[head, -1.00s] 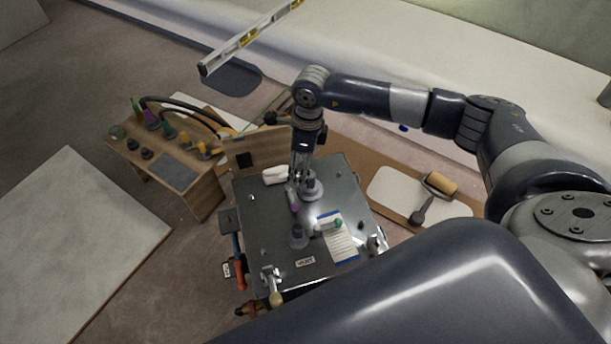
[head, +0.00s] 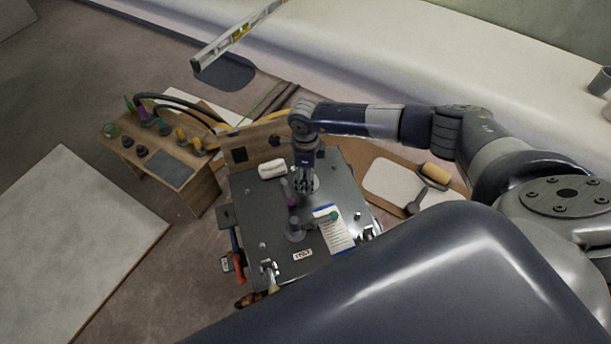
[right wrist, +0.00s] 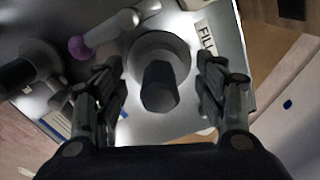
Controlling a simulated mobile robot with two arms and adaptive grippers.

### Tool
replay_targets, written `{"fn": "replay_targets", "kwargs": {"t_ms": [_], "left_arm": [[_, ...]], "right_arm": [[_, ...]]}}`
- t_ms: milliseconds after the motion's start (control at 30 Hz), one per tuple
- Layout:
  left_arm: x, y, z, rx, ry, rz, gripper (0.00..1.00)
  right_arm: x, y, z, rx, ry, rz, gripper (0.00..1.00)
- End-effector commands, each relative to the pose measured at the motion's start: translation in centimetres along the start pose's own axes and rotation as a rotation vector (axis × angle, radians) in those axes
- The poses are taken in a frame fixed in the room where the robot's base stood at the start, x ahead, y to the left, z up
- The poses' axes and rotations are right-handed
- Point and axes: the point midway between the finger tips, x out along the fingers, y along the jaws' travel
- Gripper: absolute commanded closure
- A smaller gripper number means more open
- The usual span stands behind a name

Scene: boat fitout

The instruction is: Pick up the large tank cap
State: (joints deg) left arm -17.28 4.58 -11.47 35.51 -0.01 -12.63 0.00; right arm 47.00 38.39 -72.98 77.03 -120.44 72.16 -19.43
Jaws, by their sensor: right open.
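The large tank cap (right wrist: 160,86) is a dark, faceted knob on a round grey collar, beside a label that reads FILL. In the right wrist view it stands between the two fingers of my right gripper (right wrist: 162,78), with a gap on each side. In the head view my right gripper (head: 304,184) points down over the cap (head: 312,184) and partly hides it. The gripper is open and holds nothing. The cap sits on a dark metal panel (head: 265,215). My left gripper is not in view.
A smaller capped fitting (head: 295,231) stands nearer on the panel, with a purple-tipped tool (head: 292,202) and a paper sheet (head: 333,232) close by. A white cloth roll (head: 272,169) lies at the back left. A wooden stand (head: 165,160) with coloured bottles is left.

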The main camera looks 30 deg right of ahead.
Motion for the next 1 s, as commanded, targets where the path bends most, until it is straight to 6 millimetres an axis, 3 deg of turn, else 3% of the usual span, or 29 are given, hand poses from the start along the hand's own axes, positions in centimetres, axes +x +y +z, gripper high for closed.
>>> {"fn": "replay_targets", "kwargs": {"t_ms": [233, 400, 467, 800, 1000], "left_arm": [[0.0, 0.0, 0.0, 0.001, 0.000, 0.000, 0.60], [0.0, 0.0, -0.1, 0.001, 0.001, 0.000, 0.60], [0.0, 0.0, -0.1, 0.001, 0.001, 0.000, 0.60], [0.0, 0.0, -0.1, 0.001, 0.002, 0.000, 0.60], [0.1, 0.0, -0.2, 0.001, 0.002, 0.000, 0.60]], "right_arm": [[0.2, 0.0, 0.0, 0.000, -0.001, 0.000, 0.35], [0.2, 0.0, 0.0, 0.000, -0.001, 0.000, 0.74], [0.2, 0.0, 0.0, 0.000, -0.001, 0.000, 0.85], [-0.1, -0.1, 0.0, 0.000, -0.002, 0.000, 0.84], [-3.2, -0.2, 0.1, -0.001, -0.005, -0.003, 0.84]]}}
